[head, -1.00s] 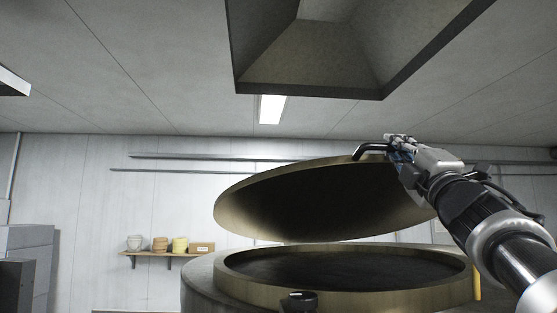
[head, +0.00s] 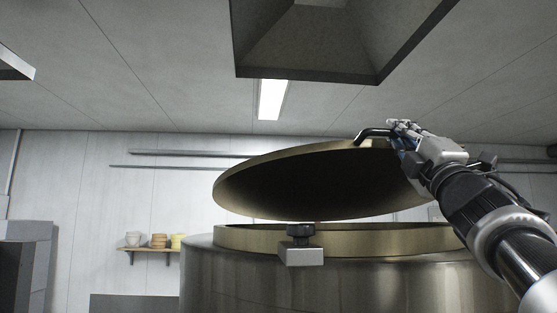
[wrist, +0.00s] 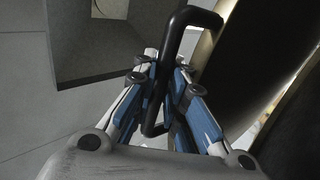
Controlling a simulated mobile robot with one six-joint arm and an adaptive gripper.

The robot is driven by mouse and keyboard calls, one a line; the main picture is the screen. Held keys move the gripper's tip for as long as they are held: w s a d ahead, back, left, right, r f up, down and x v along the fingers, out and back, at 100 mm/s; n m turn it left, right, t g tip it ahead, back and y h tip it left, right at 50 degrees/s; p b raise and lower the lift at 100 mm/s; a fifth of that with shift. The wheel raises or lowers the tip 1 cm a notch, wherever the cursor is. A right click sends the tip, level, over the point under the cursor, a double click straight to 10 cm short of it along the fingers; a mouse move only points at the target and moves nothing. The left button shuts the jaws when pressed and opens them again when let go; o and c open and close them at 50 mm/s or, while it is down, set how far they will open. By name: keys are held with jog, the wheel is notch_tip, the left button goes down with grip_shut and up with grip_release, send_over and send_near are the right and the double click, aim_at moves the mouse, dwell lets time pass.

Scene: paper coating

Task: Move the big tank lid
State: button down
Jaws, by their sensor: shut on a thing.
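The big tank lid (head: 310,185) is a round brass-coloured disc. In the head view it hangs tilted above the tank (head: 320,275), its dark underside facing me. The tank is a wide metal cylinder with a brass rim (head: 260,238). The lid sits clear of most of the rim; its right side is hidden behind my arm. My gripper (head: 392,138) is at the lid's upper right edge, shut on the black lid handle (head: 370,134). In the wrist view the fingers (wrist: 165,92) close around the black handle (wrist: 180,45), with the lid (wrist: 265,60) at the right.
A dark-edged hood (head: 310,72) hangs from the ceiling above the lid. A clamp with a black knob (head: 300,232) is on the tank's front. A wall shelf (head: 150,250) with several containers is at the left. Grey cabinets (head: 28,250) stand far left.

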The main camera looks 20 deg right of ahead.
jog(key=c, duration=1.9)
grip_release()
jog(key=shift+w, duration=0.1)
jog(key=shift+r, duration=0.1)
